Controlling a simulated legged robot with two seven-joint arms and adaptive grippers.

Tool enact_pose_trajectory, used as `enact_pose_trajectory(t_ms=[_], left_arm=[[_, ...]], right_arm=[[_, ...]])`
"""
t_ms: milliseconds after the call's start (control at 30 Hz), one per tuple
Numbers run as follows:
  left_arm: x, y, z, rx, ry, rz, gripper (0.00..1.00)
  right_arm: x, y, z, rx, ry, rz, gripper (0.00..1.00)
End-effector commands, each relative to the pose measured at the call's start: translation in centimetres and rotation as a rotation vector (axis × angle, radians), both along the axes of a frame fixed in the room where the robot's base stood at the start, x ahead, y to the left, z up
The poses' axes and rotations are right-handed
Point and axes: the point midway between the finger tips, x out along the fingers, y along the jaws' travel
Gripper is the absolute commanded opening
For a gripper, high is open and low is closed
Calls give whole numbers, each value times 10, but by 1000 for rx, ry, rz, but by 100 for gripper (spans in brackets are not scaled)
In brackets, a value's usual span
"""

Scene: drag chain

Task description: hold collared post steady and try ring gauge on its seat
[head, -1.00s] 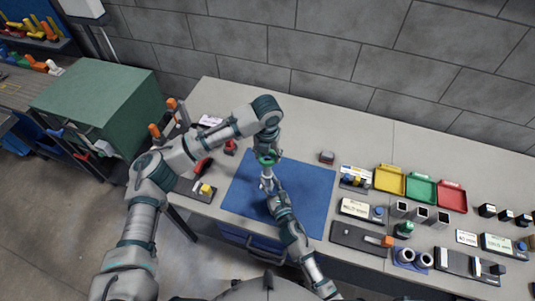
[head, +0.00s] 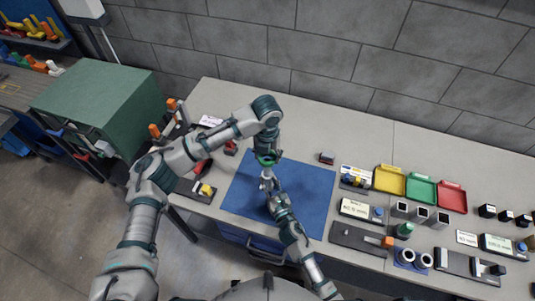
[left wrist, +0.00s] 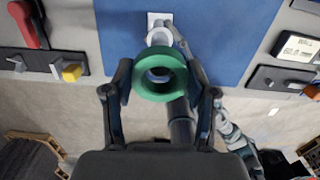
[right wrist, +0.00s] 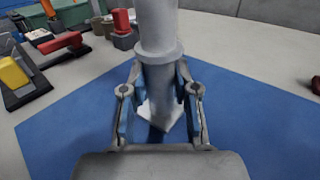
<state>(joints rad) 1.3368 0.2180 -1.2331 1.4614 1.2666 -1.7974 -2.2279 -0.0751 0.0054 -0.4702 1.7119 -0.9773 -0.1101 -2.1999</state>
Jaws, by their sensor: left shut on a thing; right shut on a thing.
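The green ring gauge (left wrist: 160,93) is gripped at its sides by my left gripper (left wrist: 162,98). In the head view the ring (head: 266,161) is above the blue mat, at the upper end of the pale collared post (head: 266,174). In the right wrist view the post (right wrist: 158,28) stands upright on the mat, with its wide collar (right wrist: 158,54) above my right gripper (right wrist: 160,95). That gripper is shut on the post below the collar. The post's top is out of that view. I cannot tell whether the ring touches the post.
The blue mat (head: 312,195) is mostly clear around the post. To its right are yellow (head: 389,180), green (head: 421,189) and red (head: 452,196) trays, with several fixtures in front. A dark holder with a yellow block (head: 206,190) lies to the left.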

Motion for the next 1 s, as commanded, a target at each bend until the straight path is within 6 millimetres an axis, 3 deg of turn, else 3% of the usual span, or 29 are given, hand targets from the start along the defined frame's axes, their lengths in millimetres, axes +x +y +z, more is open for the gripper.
enact_pose_trajectory(t_ms=[1000], left_arm=[[0, 0, -21, 0, 1, 0, 13]], right_arm=[[0, 0, 0, 0, 0, 0, 0]])
